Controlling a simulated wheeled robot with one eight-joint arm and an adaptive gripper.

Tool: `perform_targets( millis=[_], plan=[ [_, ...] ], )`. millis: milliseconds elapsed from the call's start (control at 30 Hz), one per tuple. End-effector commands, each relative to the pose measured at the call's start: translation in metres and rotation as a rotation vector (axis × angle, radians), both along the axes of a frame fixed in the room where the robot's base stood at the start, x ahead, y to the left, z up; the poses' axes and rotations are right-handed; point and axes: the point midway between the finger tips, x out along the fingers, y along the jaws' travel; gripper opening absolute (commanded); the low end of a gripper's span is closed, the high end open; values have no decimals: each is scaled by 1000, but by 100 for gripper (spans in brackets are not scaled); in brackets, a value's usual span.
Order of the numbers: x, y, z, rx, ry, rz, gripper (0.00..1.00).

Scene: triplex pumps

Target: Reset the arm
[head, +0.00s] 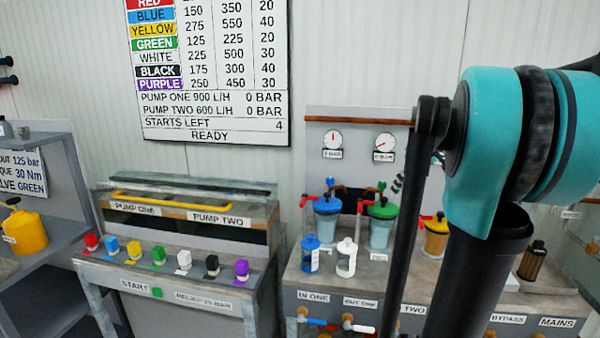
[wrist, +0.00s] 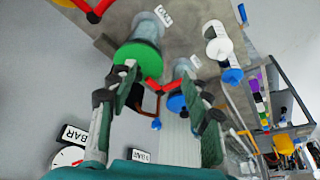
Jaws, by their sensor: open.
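My arm (head: 485,140), teal and black, is raised and bent at the right of the head view, in front of the pump bench. My gripper (wrist: 165,95) shows in the wrist view with its two fingers spread apart and nothing between the pads. Beyond the fingers are the green-lidded vessel (wrist: 138,52) and a blue-lidded vessel (wrist: 176,101), seen tilted. I cannot tell whether the fingers touch anything. In the head view my arm hides most of the gripper.
The bench carries a blue-lidded vessel (head: 327,213), a green-lidded one (head: 382,222), a yellow one (head: 435,237), a blue bottle (head: 310,253) and a white bottle (head: 346,257). Left stands a console (head: 180,262) with several coloured knobs. A wall board (head: 212,70) reads READY.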

Motion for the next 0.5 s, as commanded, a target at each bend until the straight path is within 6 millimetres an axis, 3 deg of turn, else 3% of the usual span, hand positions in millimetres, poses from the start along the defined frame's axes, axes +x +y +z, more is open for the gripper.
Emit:
perform_targets(
  millis=[267,367,500],
  plan=[
    [-38,43,-70,-9,24,-117,49],
    [-66,64,-108,-14,31,-182,49],
    [-123,96,-174,-19,29,-303,49]
  ],
)
